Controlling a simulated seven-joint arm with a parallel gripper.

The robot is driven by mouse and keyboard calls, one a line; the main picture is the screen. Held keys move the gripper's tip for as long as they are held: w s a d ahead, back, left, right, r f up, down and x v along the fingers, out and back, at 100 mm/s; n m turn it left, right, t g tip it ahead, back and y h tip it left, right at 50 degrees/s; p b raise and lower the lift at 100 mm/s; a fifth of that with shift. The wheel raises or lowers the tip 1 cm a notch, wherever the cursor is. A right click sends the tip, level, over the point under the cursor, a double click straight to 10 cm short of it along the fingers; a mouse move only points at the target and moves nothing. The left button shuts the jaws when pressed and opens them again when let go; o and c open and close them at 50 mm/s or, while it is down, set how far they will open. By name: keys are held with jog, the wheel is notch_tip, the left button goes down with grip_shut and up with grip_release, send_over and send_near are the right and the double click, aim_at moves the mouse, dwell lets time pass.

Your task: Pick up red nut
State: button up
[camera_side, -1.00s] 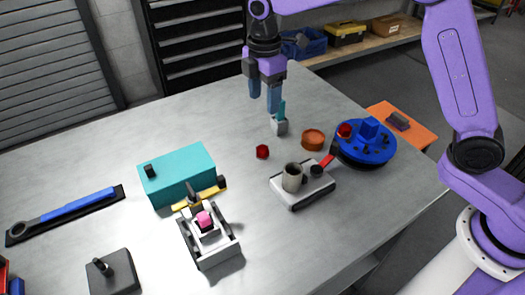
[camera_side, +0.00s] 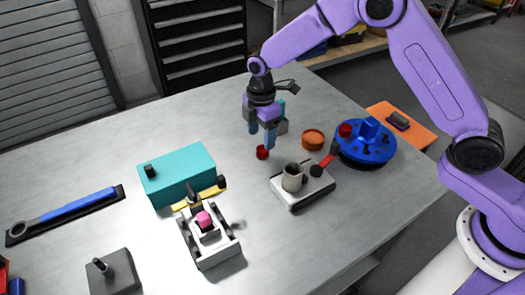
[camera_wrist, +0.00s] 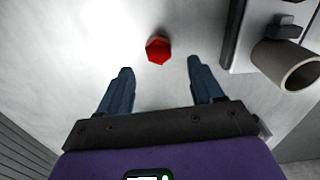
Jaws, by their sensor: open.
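The red nut (camera_side: 262,153) lies on the grey table in the side view, in the open space left of the grey fixture with the cup. In the wrist view the red nut (camera_wrist: 158,49) shows as a small hexagonal piece just beyond and between my fingertips. My gripper (camera_side: 261,140) is open and empty, pointing down at the table close to the nut. Its two blue fingers also show in the wrist view (camera_wrist: 159,65), spread apart on either side of the nut's line. I cannot tell how high the fingertips are above the table.
A grey fixture (camera_side: 308,193) with a beige cup (camera_side: 293,177) and red lever stands right of the nut. An orange round dish (camera_side: 312,140) and a blue hub (camera_side: 365,152), with another red piece (camera_side: 345,130) on it, are further right. A teal box (camera_side: 180,177) stands left.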

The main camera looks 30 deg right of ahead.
aim_at(261, 148)
jog(key=shift+f, duration=2.65)
jog(key=shift+c, duration=0.3)
grip_shut()
jog(key=shift+r, duration=0.1)
